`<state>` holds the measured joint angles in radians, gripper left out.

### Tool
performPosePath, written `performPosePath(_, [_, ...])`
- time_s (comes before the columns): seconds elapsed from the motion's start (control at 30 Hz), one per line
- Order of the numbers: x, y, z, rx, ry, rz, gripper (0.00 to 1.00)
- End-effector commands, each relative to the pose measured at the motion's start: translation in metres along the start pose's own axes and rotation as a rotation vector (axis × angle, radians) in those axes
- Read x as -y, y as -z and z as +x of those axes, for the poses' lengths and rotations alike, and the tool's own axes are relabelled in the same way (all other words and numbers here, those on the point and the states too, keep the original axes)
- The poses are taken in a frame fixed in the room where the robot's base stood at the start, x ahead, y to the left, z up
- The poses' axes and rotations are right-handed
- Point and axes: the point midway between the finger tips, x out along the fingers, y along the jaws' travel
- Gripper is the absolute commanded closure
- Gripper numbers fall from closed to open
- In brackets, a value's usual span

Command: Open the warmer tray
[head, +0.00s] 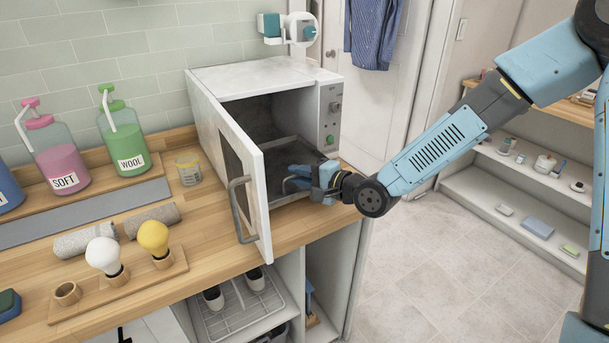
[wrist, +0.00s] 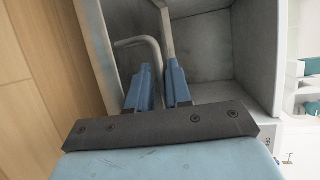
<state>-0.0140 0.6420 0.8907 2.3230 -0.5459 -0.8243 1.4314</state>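The warmer (head: 262,75) is a white box on the wooden counter, with its door (head: 246,165) swung open toward the front. My gripper (head: 300,178) is in front of the tray, just right of the open door. In the wrist view its blue fingers (wrist: 158,78) are close together, with one leg of the handle running into the narrow gap between them. The fingers partly hide the handle.
The open door with its grey bar handle (head: 238,210) stands close left of my gripper. Bulbs on a wooden holder (head: 120,290), rolled towels and soap bottles (head: 122,135) stand on the counter to the left. The floor (head: 440,260) to the right is clear.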

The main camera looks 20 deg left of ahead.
Motion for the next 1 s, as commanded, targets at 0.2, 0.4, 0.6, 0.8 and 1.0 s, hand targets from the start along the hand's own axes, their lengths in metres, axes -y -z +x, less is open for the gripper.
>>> performPosePath(0.2, [0.0, 0.001, -0.014, 0.0, 0.0, 0.0, 0.81])
performPosePath(0.4, [0.001, 0.001, -0.04, -0.002, 0.001, 0.0, 0.81])
performPosePath(0.6, [0.0, 0.002, -0.066, -0.002, 0.001, -0.001, 0.81])
performPosePath(0.8, [0.0, 0.002, -0.089, -0.002, 0.001, 0.0, 0.81])
performPosePath(1.0, [-0.001, 0.002, -0.112, -0.003, 0.0, 0.0, 0.81])
